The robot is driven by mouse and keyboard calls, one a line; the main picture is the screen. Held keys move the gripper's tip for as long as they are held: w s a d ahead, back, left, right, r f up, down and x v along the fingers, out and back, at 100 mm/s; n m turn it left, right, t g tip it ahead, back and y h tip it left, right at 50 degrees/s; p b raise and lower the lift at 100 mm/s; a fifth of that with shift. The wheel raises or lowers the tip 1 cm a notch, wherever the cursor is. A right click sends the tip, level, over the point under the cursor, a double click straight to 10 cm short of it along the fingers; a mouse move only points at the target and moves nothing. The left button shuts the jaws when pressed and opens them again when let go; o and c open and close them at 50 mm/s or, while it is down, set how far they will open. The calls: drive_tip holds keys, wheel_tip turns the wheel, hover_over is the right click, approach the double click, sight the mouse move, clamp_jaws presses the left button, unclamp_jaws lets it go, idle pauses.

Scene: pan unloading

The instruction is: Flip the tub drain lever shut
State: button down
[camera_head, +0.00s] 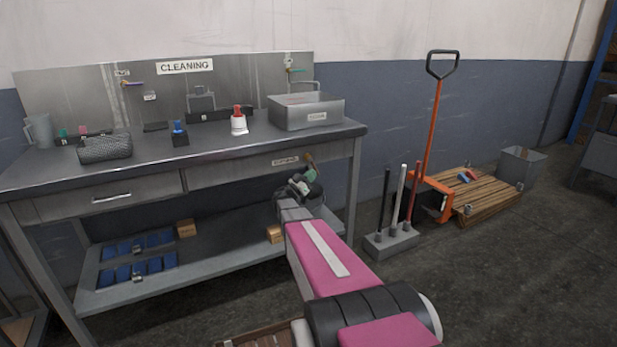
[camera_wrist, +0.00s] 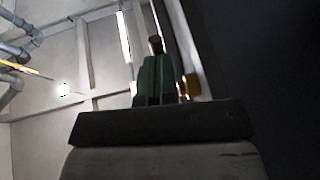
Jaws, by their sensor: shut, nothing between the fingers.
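The grey metal tub (camera_head: 305,114) stands on the right end of the workbench. A small brass-brown part (camera_head: 310,159), possibly the drain lever, shows at the bench's front edge below the tub. My gripper (camera_head: 303,181) is just below it, in front of the bench. In the wrist view my gripper's two dark green fingers (camera_wrist: 156,72) are together with nothing held. A brown knob-like end (camera_wrist: 155,44) shows just past the fingertips, and a brass piece (camera_wrist: 190,86) lies close to their right. I cannot tell whether either touches the fingers. The lever's position is unclear.
The workbench (camera_head: 150,160) carries a wire basket (camera_head: 105,148), a red-topped white bottle (camera_head: 239,121) and a blue-topped item (camera_head: 180,134). Blue bins and boxes sit on the lower shelf (camera_head: 200,270). A tool stand (camera_head: 391,243) and a wooden pallet (camera_head: 487,203) stand to the right.

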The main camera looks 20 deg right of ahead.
drive_tip(key=shift+t+h, duration=0.3)
drive_tip(key=shift+w+d+r, duration=0.1)
drive_tip(key=shift+d+r, duration=0.1)
drive_tip(key=shift+d, duration=0.45)
drive_tip(key=shift+d+r, duration=0.2)
drive_tip(key=shift+d, duration=0.45)
drive_tip(key=shift+w+d+r, duration=0.1)
drive_tip(key=shift+d+r, duration=0.1)
drive_tip(key=shift+d, duration=0.45)
drive_tip(key=shift+w+d+r, duration=0.1)
drive_tip(key=shift+d+r, duration=1.05)
drive_tip(key=shift+r, duration=0.45)
